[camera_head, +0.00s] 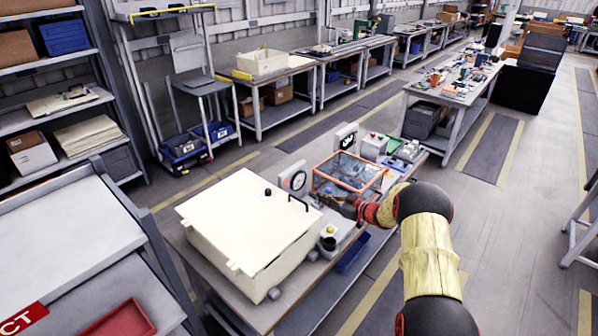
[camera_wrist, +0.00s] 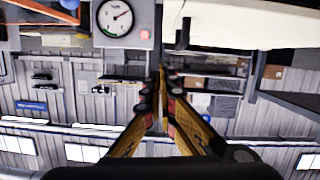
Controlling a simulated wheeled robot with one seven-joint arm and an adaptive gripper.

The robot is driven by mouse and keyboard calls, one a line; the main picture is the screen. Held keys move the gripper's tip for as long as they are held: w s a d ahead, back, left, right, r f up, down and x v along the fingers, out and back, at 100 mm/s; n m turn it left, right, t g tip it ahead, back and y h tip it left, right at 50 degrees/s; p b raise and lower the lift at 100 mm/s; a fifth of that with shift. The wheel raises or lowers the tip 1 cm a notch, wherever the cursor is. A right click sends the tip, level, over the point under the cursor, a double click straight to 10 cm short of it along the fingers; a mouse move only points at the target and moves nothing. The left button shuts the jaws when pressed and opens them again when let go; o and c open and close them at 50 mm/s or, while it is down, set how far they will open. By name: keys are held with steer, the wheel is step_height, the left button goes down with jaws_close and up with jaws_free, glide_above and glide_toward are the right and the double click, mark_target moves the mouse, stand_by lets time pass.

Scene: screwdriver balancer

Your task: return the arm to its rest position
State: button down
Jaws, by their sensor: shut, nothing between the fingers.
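My arm reaches up from the bottom right of the head view and bends left over the workbench (camera_head: 222,285). My gripper (camera_head: 345,208) points left, in front of the orange-framed clear box and right of the white cabinet. In the wrist view, which is upside down, the two fingers of my gripper (camera_wrist: 163,78) meet at their tips with nothing between them. A round gauge (camera_wrist: 115,17) on a grey housing is at the top left there. Part of the white cabinet (camera_wrist: 245,20) is at the top right. The finger tips appear apart from both.
The white cabinet (camera_head: 240,225) with a black handle fills the bench's left end. The orange-framed box (camera_head: 348,174), two gauges (camera_head: 294,179) and a small device (camera_head: 330,244) stand close to my gripper. Shelving (camera_head: 70,85) is at the left. Open floor (camera_head: 500,225) lies to the right.

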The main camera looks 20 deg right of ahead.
steer(key=s+d+f+m+g+h, duration=0.1)
steer(key=s+d+f+m+h, duration=0.1)
steer(key=d+f+h, duration=0.3)
steer(key=s+d+f+m+g+h, duration=0.1)
steer(key=s+d+f+m+h, duration=0.15)
steer(key=d+f, duration=0.35)
steer(key=s+d+r+m+g+h+b, duration=0.1)
steer(key=s+r+g+h, duration=0.1)
steer(key=s, duration=0.3)
steer(key=s+d+r+m+g+h+b, duration=0.1)
steer(key=s+d+r+g+h, duration=0.1)
steer(key=s, duration=0.3)
steer(key=s+a+r+y+b, duration=0.1)
steer(key=s+a+r+b, duration=0.3)
steer(key=s+a, duration=0.5)
steer(key=s+a+r+m+y+b, duration=0.1)
steer(key=s+a+r+b, duration=0.2)
steer(key=s+a+r, duration=0.5)
steer(key=s+a+r+g+y+b, duration=0.1)
steer(key=s+a+r+b, duration=0.3)
steer(key=s+a, duration=0.8)
steer(key=shift+s+r+b, duration=0.35)
steer(key=shift+s+r, duration=0.95)
steer(key=shift+s, duration=4.45)
